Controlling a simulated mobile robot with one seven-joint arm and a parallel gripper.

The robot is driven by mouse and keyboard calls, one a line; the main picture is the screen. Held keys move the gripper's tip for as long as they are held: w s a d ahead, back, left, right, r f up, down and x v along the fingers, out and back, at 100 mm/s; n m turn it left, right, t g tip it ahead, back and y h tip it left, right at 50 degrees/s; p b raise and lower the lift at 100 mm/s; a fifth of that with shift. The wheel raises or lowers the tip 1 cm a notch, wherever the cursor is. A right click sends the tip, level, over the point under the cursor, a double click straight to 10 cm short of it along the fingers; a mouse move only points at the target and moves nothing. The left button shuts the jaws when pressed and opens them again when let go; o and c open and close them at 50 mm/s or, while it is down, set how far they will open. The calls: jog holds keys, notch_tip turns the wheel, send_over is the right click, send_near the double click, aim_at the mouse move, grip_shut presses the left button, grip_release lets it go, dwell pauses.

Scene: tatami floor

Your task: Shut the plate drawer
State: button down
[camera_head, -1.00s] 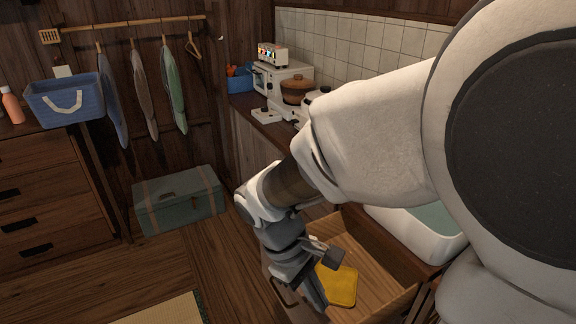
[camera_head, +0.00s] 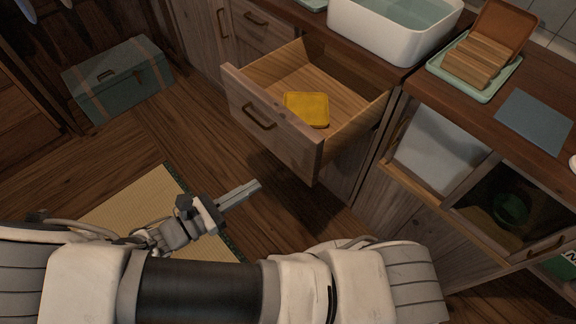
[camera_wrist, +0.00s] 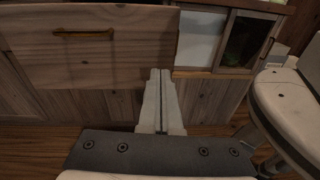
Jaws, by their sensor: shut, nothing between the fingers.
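The plate drawer (camera_head: 282,137) is pulled well out from the wooden counter, with a dark handle (camera_head: 259,117) on its front. A yellow folded cloth (camera_head: 307,109) lies inside it; no plates show. My gripper (camera_head: 254,187) is shut and empty, in front of the drawer and apart from it, over the floor. In the wrist view the drawer front (camera_wrist: 88,50) fills the upper left, its handle (camera_wrist: 84,33) near the top. My shut fingers (camera_wrist: 160,76) point toward the right end of the drawer front.
A white basin (camera_head: 393,33) sits on the counter above the drawer. To the right are a green tray (camera_head: 509,68) with a wooden rack and a cabinet with sliding doors (camera_head: 437,147). A green trunk (camera_head: 119,83) and a tatami mat (camera_head: 130,216) are on the floor.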

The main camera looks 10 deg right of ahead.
aim_at(299, 152)
jog(key=shift+n+t, duration=0.7)
jog(key=shift+t, duration=0.2)
jog(key=b+x, duration=0.1)
jog(key=x, duration=0.3)
jog(key=f+b+x, duration=0.1)
jog(key=x, duration=0.3)
jog(key=b+x, duration=0.2)
jog(key=x, duration=0.3)
jog(key=shift+a+f, duration=0.15)
jog(key=shift+f, duration=0.05)
jog(key=shift+w+r, duration=0.1)
